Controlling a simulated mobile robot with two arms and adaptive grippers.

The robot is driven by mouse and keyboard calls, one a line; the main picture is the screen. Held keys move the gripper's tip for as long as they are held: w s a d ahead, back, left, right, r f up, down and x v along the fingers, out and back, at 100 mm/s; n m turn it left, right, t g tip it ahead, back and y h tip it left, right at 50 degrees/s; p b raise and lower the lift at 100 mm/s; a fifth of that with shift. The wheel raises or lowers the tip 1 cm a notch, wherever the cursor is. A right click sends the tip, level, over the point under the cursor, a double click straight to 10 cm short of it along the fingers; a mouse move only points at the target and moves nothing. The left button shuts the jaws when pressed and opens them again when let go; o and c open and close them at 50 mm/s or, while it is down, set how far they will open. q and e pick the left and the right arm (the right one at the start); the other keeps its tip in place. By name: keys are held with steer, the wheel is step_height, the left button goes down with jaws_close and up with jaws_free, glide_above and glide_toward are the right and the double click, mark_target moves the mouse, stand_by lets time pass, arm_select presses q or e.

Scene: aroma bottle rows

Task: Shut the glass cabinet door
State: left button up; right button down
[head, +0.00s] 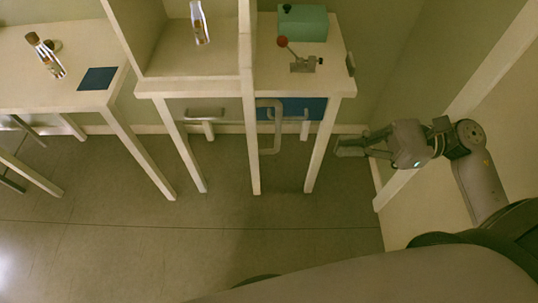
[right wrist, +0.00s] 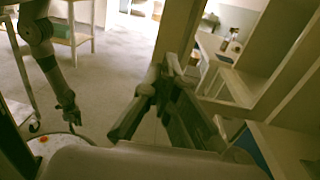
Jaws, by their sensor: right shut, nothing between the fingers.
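The glass cabinet (head: 163,66) stands at the top centre of the head view with a bottle (head: 200,22) inside. Its door shows as a pale upright frame bar (head: 249,120) in front of the cabinet, with a grey loop handle (head: 277,128) on its right side. The door looks swung out; its glass is hard to make out and the hinge is not clear. My right gripper (head: 345,147) is shut and empty, to the right of the handle and apart from it. It fills the middle of the right wrist view (right wrist: 150,105). What looks like my left gripper (right wrist: 72,118) shows small there, its fingers unclear.
A table (head: 335,74) right of the door bar holds a green box (head: 303,23) and a red-knobbed device (head: 303,65). A left table (head: 30,50) holds a bottle (head: 47,58) and a dark blue mat (head: 97,79). A pale slanted beam (head: 500,65) is near my right arm. The floor in front is clear.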

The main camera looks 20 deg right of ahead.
steer(key=p, duration=0.5)
glide_above(273, 151)
steer(key=s, duration=0.3)
steer(key=shift+s+r, duration=0.1)
steer(key=shift+r, duration=0.05)
steer(key=shift+a, duration=0.4)
steer(key=shift+a, duration=0.15)
